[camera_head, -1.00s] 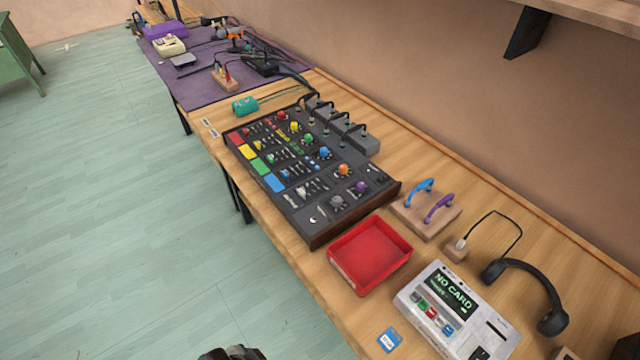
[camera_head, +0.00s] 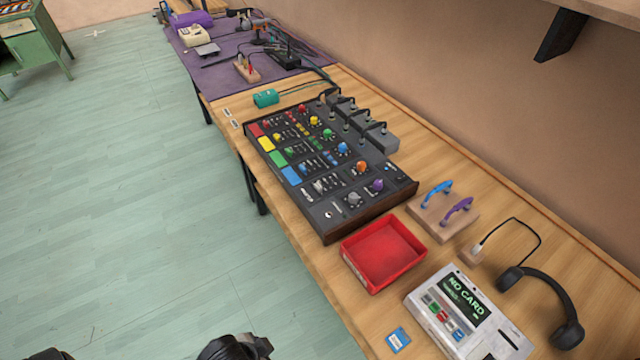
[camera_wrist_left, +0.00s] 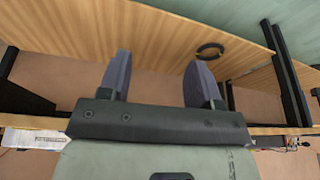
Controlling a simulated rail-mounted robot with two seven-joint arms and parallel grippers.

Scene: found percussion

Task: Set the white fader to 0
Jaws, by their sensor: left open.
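The mixer (camera_head: 372,219) is a dark panel with wooden sides on the bench in the head view. It has coloured knobs, colour blocks and several small faders. A pale fader strip (camera_head: 319,187) lies near its front end; the white fader cap and its setting are too small to read. My left gripper (camera_wrist_left: 160,75) is open and empty in the left wrist view, with its two dark fingers apart. The mixer is not recognisable in that view. Dark parts of my own arms show at the bottom of the head view. My right gripper is not in view.
A red tray (camera_head: 383,254), a card device (camera_head: 465,312), a blue card (camera_head: 397,340), a block with two handles (camera_head: 443,217) and headphones (camera_head: 552,290) stand nearer than the mixer. Grey boxes (camera_head: 376,139) with cables adjoin its wall side. The floor left of the bench is clear.

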